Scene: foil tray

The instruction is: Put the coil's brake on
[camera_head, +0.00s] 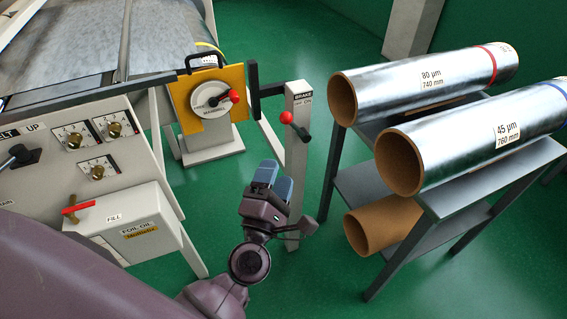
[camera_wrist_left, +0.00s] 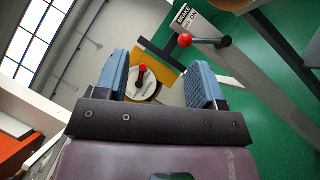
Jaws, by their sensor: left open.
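The brake lever (camera_head: 297,129) is a short dark bar with a red ball knob (camera_head: 287,117) at its upper left end, on a pale post (camera_head: 297,170) labelled BRAKE and ON. The lever slants across the post below the ON mark. My right gripper is not in view.
A yellow plate (camera_head: 181,97) with a red-knobbed dial (camera_head: 210,98) stands left of the post. A dark rack (camera_head: 440,205) of foil rolls (camera_head: 435,80) is at right. A control panel (camera_head: 90,150) and foil oil box (camera_head: 120,225) are at left. Green floor lies between.

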